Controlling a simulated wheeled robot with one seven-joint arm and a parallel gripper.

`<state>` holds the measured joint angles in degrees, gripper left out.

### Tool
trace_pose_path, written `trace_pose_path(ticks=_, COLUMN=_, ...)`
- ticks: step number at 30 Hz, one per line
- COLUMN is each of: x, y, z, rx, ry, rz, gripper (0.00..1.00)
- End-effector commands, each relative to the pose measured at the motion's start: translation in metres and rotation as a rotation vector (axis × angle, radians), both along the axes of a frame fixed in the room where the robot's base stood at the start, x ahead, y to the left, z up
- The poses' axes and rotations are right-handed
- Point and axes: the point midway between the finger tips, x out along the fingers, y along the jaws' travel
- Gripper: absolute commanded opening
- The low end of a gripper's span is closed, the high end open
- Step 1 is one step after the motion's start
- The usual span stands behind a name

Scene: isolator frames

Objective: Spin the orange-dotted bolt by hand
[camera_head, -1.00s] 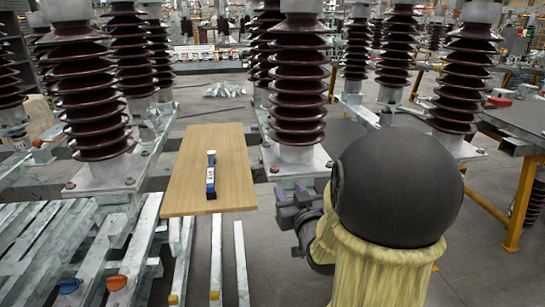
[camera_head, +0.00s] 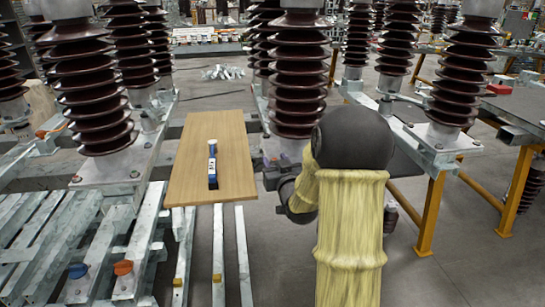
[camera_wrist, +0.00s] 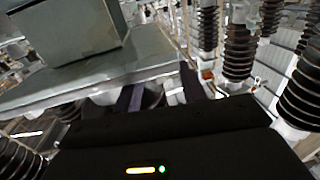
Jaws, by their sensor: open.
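My gripper (camera_wrist: 160,92) is open and empty in the wrist view, its two dark fingers apart. A small orange-red spot (camera_wrist: 207,75) shows just beyond the right finger, near an insulator's base; I cannot tell whether it is the orange-dotted bolt. In the head view my gripper (camera_head: 272,165) is at the foot of the middle brown insulator (camera_head: 298,85), partly hidden by my arm. My arm also covers much of that insulator's base, so its bolts are mostly hidden. Small bolts show on the left insulator's base plate (camera_head: 108,168), too small to tell their dots.
A wooden board (camera_head: 235,185) with a blue-and-white tool (camera_head: 212,170) lies left of my gripper. An orange cap (camera_head: 123,268) and a blue cap (camera_head: 77,270) sit on the steel frame at lower left. A yellow-legged table (camera_head: 432,215) stands at right.

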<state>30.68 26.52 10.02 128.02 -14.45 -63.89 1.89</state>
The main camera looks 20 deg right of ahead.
Motion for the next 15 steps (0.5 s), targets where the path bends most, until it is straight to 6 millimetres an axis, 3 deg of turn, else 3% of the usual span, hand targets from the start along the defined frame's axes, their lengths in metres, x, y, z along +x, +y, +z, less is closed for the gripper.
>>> trace_pose_path(ticks=6, x=0.026, y=-0.003, z=0.000, rx=0.000, ry=0.000, rz=0.001, gripper=0.41)
trace_pose_path(ticks=15, x=0.030, y=-0.004, z=0.000, rx=0.000, ry=0.000, rz=0.000, gripper=0.41)
